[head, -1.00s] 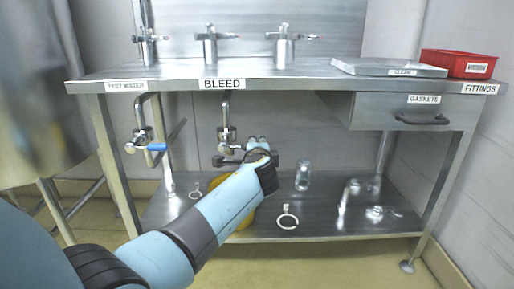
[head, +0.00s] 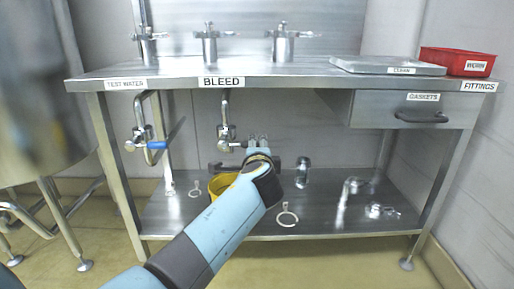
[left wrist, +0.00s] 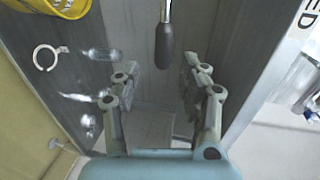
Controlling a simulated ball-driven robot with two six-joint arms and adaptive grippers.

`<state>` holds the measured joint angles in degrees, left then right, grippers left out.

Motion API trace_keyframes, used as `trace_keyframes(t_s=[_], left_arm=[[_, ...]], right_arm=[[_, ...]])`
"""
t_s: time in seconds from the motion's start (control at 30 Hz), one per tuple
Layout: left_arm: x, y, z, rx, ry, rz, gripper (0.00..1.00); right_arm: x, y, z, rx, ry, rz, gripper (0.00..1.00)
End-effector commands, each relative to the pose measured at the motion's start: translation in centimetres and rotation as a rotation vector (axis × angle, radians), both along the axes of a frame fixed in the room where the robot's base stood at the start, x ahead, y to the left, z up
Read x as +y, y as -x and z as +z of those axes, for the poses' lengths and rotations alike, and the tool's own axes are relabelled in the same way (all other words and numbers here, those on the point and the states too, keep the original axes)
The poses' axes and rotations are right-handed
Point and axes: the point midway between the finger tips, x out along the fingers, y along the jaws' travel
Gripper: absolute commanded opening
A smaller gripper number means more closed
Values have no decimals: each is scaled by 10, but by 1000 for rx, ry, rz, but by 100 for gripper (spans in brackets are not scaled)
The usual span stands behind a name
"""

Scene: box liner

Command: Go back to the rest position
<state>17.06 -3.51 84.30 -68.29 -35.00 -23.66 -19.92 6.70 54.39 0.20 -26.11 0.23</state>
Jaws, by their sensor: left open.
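My left arm reaches up from the bottom of the head view, and its gripper (head: 258,142) is in front of the bench, below the BLEED label. In the left wrist view the left gripper (left wrist: 163,66) is open, with its two fingers apart. A black lever handle (left wrist: 165,46) shows in the gap between the fingertips, and neither finger touches it in that view. In the head view the bleed valve (head: 226,132) hangs under the bench, just left of the gripper. My right gripper is not in view.
A steel bench (head: 300,76) spans the view, with a GASKETS drawer (head: 410,110) at right. A yellow bucket (head: 220,185), partly hidden by my arm, stands on the lower shelf (head: 330,212) with a white ring (head: 287,217) and metal fittings. A red bin (head: 457,60) sits on top.

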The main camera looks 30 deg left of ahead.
Motion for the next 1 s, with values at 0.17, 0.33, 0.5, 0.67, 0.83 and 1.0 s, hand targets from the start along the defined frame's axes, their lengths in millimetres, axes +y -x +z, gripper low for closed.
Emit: trace_keyframes(t_s=[0.17,0.33,0.5,0.67,0.83,1.0], left_arm=[[-12,20,4,2,1,0,44],[-15,24,6,0,1,1,44],[-15,24,6,1,1,0,44],[-15,24,6,0,0,0,44],[-13,34,2,22,-3,0,44],[-5,85,-60,189,13,-10,44]], right_arm=[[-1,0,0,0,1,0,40],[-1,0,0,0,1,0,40],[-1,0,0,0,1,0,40],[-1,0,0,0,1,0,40],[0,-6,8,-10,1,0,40],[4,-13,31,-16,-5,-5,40]])
